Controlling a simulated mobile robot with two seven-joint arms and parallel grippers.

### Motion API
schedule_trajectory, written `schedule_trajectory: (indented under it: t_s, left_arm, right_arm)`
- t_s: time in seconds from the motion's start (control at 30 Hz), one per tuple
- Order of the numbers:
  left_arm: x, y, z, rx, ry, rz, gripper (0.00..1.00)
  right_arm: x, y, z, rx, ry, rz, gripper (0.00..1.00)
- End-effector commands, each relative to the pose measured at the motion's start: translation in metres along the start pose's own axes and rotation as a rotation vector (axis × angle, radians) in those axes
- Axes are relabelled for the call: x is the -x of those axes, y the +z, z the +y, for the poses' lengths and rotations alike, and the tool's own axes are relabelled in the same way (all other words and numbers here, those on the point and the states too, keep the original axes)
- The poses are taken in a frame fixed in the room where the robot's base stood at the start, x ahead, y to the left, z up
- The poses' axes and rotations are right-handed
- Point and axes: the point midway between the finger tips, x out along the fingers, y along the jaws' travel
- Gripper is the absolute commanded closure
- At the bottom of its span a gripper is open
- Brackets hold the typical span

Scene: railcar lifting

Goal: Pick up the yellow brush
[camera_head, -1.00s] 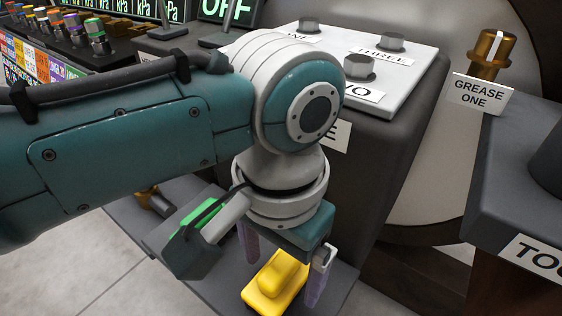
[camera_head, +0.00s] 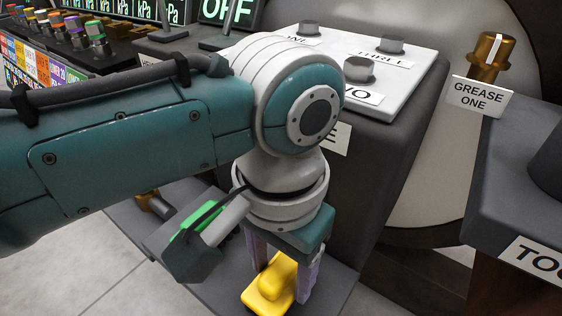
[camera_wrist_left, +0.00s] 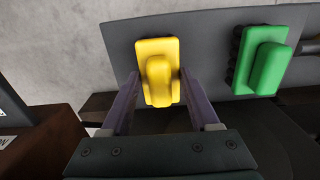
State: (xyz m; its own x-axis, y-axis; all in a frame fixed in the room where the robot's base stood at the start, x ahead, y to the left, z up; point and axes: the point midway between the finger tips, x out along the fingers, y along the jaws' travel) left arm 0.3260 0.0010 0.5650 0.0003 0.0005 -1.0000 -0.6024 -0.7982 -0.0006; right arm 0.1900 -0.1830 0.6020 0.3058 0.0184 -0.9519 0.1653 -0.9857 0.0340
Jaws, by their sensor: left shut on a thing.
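The yellow brush (camera_head: 273,284) lies on a low dark grey shelf (camera_head: 332,290) in the lower middle of the head view. My left gripper (camera_head: 284,290) points down over it, one finger on each side. I cannot tell whether the brush is clear of the shelf. My right gripper is not in view.
A green brush (camera_wrist_left: 264,62) lies on the shelf beside the yellow one. A dark cabinet with a white knob panel (camera_head: 420,58) stands right behind my gripper. A dark table (camera_head: 520,190) labelled "TOO…" is at right. Pale floor (camera_head: 110,270) is at lower left.

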Motion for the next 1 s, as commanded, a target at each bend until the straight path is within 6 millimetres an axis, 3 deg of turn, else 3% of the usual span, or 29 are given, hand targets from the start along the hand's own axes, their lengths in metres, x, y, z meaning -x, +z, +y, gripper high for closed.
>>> schedule_trajectory:
  t_s: [0.27, 0.37, 0.7, 0.83, 1.0]
  left_arm:
    - [0.021, -0.001, 0.000, 0.000, 0.001, 0.003, 1.00]
    - [0.043, -0.001, 0.000, 0.000, 0.000, 0.004, 1.00]
    - [0.146, -0.001, 0.000, 0.000, 0.002, 0.005, 1.00]
    - [0.174, -0.001, 0.000, 0.000, 0.001, 0.004, 1.00]
    - [0.195, -0.001, 0.000, 0.000, 0.000, 0.001, 1.00]
  right_arm:
    - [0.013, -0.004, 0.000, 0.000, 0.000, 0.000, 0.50]
    - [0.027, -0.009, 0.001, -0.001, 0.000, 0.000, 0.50]
    - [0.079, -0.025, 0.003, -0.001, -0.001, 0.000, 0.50]
    - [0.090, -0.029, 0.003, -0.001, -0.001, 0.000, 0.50]
    - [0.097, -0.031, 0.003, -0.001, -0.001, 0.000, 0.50]
